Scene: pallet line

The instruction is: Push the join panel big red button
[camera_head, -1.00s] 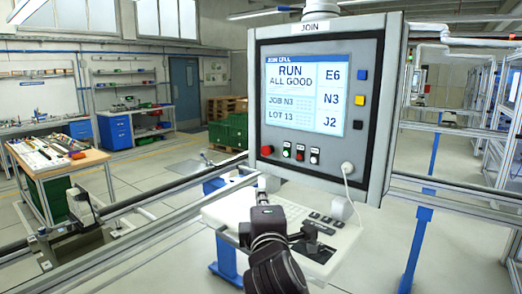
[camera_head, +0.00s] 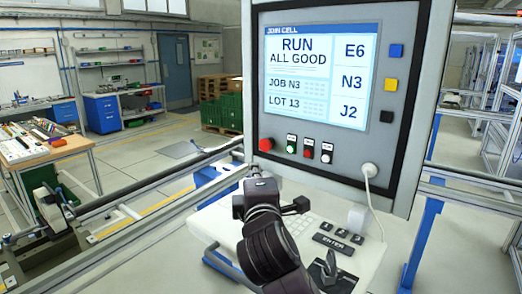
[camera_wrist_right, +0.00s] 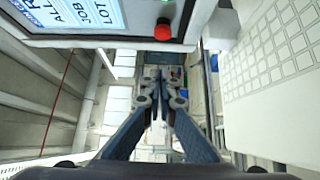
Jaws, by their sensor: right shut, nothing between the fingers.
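The big red button (camera_head: 265,144) sticks out at the lower left of the join panel (camera_head: 384,150), whose screen (camera_head: 316,76) reads "RUN ALL GOOD". My right gripper (camera_head: 257,172) is shut and empty, with its fingers pointing toward the panel. In the head view its tips are just below the red button, with a small gap in the picture. In the right wrist view the red button (camera_wrist_right: 163,30) is above the closed fingertips (camera_wrist_right: 159,88), apart from them. My left gripper is not in view.
Smaller green, red and white-grey buttons (camera_head: 308,151) sit right of the big one. A keyboard shelf (camera_head: 352,262) is under the panel, and a white cable (camera_head: 372,195) hangs from it. A metal rail (camera_head: 160,187) crosses behind my gripper. A wooden-topped bench (camera_head: 70,148) stands left.

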